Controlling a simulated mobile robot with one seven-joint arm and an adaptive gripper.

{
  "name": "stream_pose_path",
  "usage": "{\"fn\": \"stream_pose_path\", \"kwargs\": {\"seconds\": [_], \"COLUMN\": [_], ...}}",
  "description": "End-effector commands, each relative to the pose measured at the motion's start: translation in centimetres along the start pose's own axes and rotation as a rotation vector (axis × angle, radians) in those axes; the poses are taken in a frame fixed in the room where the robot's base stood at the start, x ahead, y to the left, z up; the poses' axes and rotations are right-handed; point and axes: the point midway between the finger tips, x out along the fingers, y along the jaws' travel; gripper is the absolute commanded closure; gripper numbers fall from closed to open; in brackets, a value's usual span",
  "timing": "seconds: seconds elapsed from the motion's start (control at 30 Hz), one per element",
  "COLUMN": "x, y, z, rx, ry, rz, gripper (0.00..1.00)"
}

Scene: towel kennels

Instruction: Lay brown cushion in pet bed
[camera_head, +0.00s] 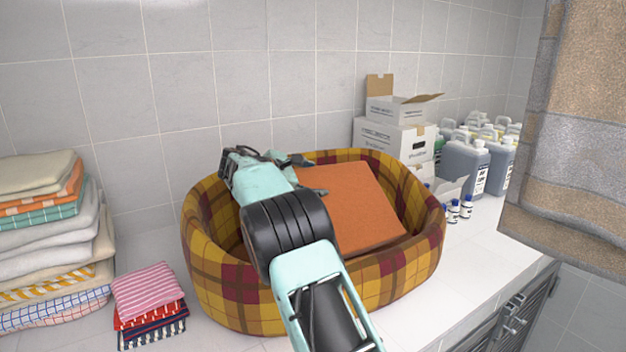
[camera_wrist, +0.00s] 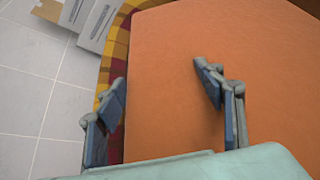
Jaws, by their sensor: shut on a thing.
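The brown cushion (camera_head: 350,205) is a flat, square, orange-brown pad. It lies tilted inside the opening of the pet bed (camera_head: 225,290), a round yellow and dark red plaid bed on the white counter. My gripper (camera_head: 308,176) is over the bed at the cushion's upper left edge, shut on the cushion. In the wrist view the cushion (camera_wrist: 265,55) fills most of the picture, with the gripper's fingers (camera_wrist: 160,80) spread across part of it. The bed's plaid rim (camera_wrist: 118,50) shows beyond its left edge. My arm hides the left part of the bed's inside.
Folded towels (camera_head: 50,235) are stacked at the left, with a small striped cloth pile (camera_head: 150,300) beside the bed. White boxes (camera_head: 395,138), several jugs (camera_head: 465,165) and small bottles (camera_head: 460,209) stand behind and right. A towel (camera_head: 575,130) hangs at the right.

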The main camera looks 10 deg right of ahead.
Motion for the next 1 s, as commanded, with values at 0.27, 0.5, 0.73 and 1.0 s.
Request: {"fn": "stream_pose_path", "kwargs": {"seconds": [0.27,0.5,0.73,1.0], "x": [0.1,0.1,-0.8,-6.3], "y": [-0.2,-0.2,0.1,0.0], "z": [-0.2,-0.2,-0.1,-0.2], "rx": [0.000,0.000,0.000,-0.001], "ry": [0.000,0.000,0.002,0.003], "rz": [0.000,0.000,0.003,0.004], "gripper": [0.25,0.20,0.20,0.20]}}
